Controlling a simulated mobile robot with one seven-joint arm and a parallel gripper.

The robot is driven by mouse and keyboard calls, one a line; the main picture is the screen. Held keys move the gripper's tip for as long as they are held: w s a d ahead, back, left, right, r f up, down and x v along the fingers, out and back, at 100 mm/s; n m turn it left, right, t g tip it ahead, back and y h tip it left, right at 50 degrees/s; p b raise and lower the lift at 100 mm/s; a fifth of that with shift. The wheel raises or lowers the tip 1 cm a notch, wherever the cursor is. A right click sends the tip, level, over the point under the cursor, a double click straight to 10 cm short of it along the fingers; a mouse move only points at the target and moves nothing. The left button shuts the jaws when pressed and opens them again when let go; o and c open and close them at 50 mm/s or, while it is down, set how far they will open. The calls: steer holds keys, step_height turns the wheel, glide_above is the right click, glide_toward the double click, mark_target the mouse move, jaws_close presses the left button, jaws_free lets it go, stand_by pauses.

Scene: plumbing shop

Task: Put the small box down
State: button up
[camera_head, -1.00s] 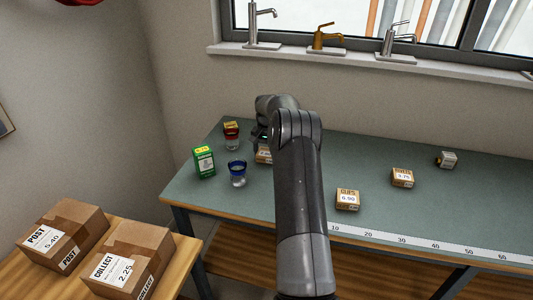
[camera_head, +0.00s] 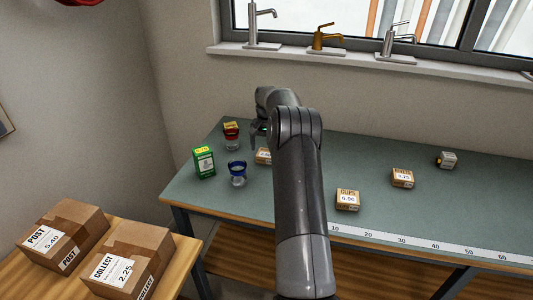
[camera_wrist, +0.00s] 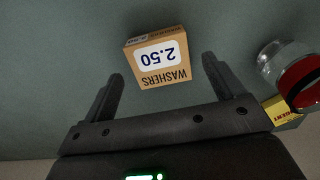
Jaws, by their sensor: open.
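The small box (camera_wrist: 158,55), brown with a white label reading WASHERS 2.50, rests on the green bench top. In the head view the small box (camera_head: 263,156) is partly hidden behind my arm. My gripper (camera_wrist: 162,70) is open, with one finger on each side of the box's near end and a gap to each. In the head view my gripper (camera_head: 258,140) is above and just behind the box, mostly hidden by my own arm.
A red-lidded jar (camera_head: 231,137) and a yellow-labelled box (camera_wrist: 282,110) stand close beside my gripper. A green box (camera_head: 204,162) and a blue-rimmed jar (camera_head: 237,174) stand near the left end. Small boxes (camera_head: 347,200) lie to the right, with clear bench between.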

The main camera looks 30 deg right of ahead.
step_height(320, 180, up, 9)
steer(key=s+a+r+n+t, duration=0.15)
steer(key=s+a+r, duration=0.25)
steer(key=a+r, duration=0.5)
steer(key=s+a+r+n, duration=0.3)
steer(key=s+a+r, duration=0.5)
steer(key=s+a, duration=0.35)
steer(key=s+a+f+n+t, duration=0.1)
steer(key=s+a+f, duration=0.1)
steer(key=s, duration=0.7)
steer(key=s+a+f+n+t, duration=0.1)
steer(key=s+a+f+n, duration=0.1)
steer(key=s+a, duration=0.3)
steer(key=s+a+f+n+t, duration=0.1)
steer(key=s+a+f+t, duration=0.1)
steer(key=s, duration=1.1)
steer(key=shift+s+a+f, duration=0.3)
steer(key=shift+a+f, duration=0.15)
steer(key=shift+a, duration=0.35)
steer(key=shift+o, duration=0.4)
steer(key=shift+r+n, duration=0.1)
steer(key=shift+n, duration=0.15)
